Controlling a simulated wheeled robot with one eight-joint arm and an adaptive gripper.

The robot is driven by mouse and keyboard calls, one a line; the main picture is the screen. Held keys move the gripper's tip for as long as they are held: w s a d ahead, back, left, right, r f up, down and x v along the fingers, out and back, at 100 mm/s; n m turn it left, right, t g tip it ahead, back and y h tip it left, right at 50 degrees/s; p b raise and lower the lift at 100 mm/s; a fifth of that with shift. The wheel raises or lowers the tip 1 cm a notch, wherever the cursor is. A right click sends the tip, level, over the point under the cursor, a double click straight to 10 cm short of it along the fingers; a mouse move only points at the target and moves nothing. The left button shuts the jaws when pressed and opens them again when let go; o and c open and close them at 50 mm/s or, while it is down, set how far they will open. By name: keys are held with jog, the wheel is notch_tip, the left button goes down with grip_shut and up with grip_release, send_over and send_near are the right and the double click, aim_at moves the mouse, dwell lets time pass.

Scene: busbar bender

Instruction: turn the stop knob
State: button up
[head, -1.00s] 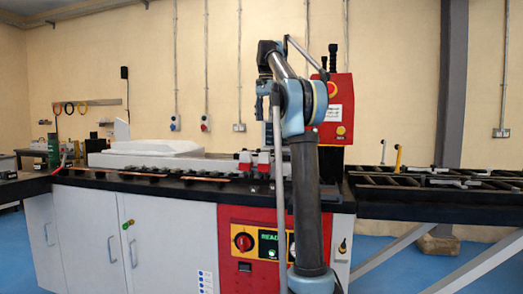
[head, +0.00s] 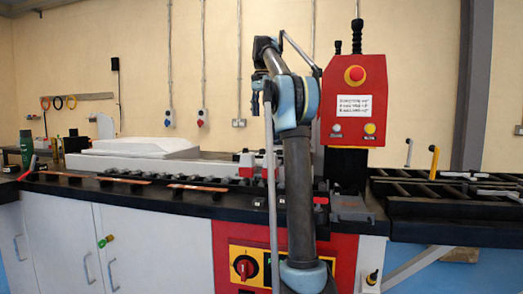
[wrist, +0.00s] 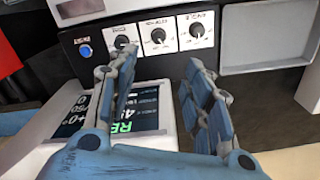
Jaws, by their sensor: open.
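Three round black knobs with white scales sit in a row on a dark panel in the wrist view: a left knob (wrist: 121,42), a middle knob (wrist: 158,35) and a right knob (wrist: 197,29). Their labels are too blurred to read, so I cannot tell which is the stop knob. My gripper (wrist: 150,78) is open and empty, with its two blue fingers apart below the knobs. The fingertips appear just short of the panel's knob row, around the middle knob's column. In the head view my arm covers part of the machine and the knob row cannot be made out.
A lit display (wrist: 140,108) lies partly behind the left finger, and a blue button (wrist: 85,51) is left of the knobs. A grey tray (wrist: 268,45) is at right. In the head view, a red post with an emergency button (head: 355,74) stands right of my arm.

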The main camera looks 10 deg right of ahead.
aim_at(262, 151)
notch_tip(262, 151, down, 17)
jog(key=shift+d+r, duration=0.15)
dwell(0.5)
jog(key=shift+s, duration=0.1)
grip_shut()
jog(key=c, duration=1.1)
grip_release()
jog(key=shift+d, duration=0.1)
jog(key=c, duration=1.1)
grip_release()
